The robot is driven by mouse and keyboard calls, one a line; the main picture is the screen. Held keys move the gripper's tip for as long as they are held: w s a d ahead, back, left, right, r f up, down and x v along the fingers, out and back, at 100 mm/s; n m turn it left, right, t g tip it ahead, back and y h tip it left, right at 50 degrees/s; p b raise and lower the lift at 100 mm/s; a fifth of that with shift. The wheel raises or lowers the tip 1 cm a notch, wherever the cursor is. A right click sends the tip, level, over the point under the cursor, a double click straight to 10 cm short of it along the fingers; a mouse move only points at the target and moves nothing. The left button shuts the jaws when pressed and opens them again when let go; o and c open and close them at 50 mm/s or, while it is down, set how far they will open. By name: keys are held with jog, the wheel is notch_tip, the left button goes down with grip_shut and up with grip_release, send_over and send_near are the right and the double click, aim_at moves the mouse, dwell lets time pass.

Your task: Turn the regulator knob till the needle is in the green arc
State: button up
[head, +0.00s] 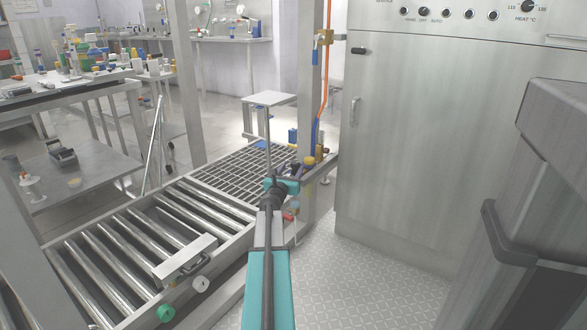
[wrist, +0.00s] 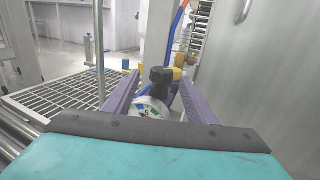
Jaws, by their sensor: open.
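The black regulator knob (wrist: 160,77) stands upright between the two purple fingers of my gripper (wrist: 159,80) in the wrist view, with a gap on each side. My gripper is open and does not appear to touch the knob. A white round gauge (wrist: 147,107) sits below the knob, partly cut off by my gripper body. Bits of green and other colours show on its face, but I cannot make out where the needle stands. In the head view my gripper (head: 291,168) is at the post beside the grating, and its own body hides the knob.
A yellow fitting (head: 309,161) and an orange hose (head: 325,75) are close to my gripper. A roller conveyor (head: 130,255) and a grating (head: 232,170) lie to the left. A large steel cabinet (head: 430,130) stands at the right. Patterned floor (head: 340,280) is clear.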

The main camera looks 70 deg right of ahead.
aim_at(293, 167)
jog(key=shift+w+d+b, duration=0.15)
jog(key=shift+d+b, duration=0.4)
jog(key=shift+d, duration=2.15)
